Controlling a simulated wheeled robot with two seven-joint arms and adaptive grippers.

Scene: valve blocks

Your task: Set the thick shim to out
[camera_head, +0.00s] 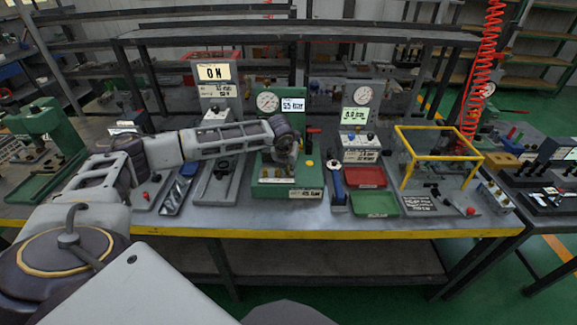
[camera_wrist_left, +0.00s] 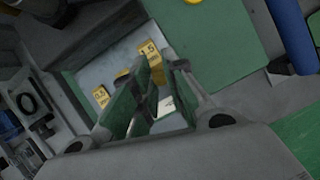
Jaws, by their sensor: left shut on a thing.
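My left gripper (camera_head: 284,152) reaches in front of the green press-like station (camera_head: 285,191), below its round gauge and "55 bar" display. In the left wrist view its two fingers (camera_wrist_left: 160,95) are close together, at the yellow tag reading about 1.5 (camera_wrist_left: 149,49). They are shut on the thick shim (camera_wrist_left: 155,68), of which only a small yellow part shows between them. A second yellow tag, reading about 0.5 (camera_wrist_left: 101,96), lies to the left on the pale plate (camera_wrist_left: 95,76). In the head view the gripper hides most of this spot. My right gripper is not in view.
Right of the station lie a blue-handled tool (camera_head: 337,183), a red tray (camera_head: 365,177) and a green tray (camera_head: 375,205). A yellow frame (camera_head: 440,130) stands further right. The table's yellow front edge (camera_head: 300,234) is clear.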

